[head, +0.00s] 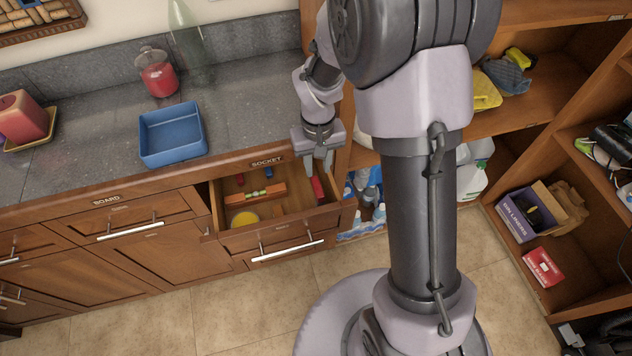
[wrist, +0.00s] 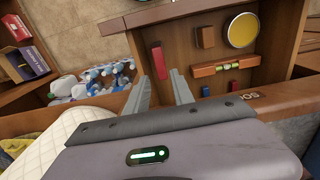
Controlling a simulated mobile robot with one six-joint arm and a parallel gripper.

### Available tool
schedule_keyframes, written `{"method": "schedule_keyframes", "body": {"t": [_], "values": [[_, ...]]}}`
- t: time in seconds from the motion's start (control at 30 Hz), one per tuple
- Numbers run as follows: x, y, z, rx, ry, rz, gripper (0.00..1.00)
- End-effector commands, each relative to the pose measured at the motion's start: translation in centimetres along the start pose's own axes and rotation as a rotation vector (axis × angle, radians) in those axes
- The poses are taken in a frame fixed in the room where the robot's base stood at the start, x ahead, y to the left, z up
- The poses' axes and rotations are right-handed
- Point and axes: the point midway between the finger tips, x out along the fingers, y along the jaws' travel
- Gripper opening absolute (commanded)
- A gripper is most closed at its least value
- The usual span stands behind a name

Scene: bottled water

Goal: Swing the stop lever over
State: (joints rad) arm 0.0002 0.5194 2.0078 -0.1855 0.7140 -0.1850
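The drawer labelled SOCKET (head: 281,237) is pulled open below the counter. A red bar (head: 317,188), possibly the stop lever, stands at the right side inside it. The bar also shows in the wrist view (wrist: 158,60), just beyond my fingertips and nearer the left finger. My gripper (head: 320,166) hangs over the right back part of the drawer, pointing down. In the wrist view its two fingers (wrist: 163,76) are apart with nothing held between them. I cannot tell whether a finger touches the bar.
The drawer also holds a yellow disc (head: 245,218), an orange bar with green parts (wrist: 222,68) and a brown block (wrist: 205,37). A blue tray (head: 172,134) and a red jar (head: 157,75) stand on the counter. Shelves (head: 540,110) stand at the right; bottles (head: 366,190) sit beside the drawer.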

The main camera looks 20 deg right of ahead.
Motion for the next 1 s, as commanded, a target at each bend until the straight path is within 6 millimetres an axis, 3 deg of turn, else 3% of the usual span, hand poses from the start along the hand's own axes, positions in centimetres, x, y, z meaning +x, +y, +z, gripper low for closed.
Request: {"method": "schedule_keyframes", "body": {"t": [0.03,0.2,0.4,0.77,0.8,0.93,1.0], "values": [[1.9,0.0,0.1,0.001,-0.004,0.0,0.29],[5.8,0.0,0.0,0.0,-0.001,0.0,0.29],[8.3,0.0,0.0,0.002,-0.001,-0.001,0.29],[8.9,0.0,0.0,0.001,0.001,-0.001,0.29],[8.9,0.0,0.0,0.001,0.001,-0.001,0.27],[8.9,0.0,0.0,0.001,0.001,-0.001,0.02],[8.9,0.0,0.0,0.001,0.001,-0.001,0.0]]}}
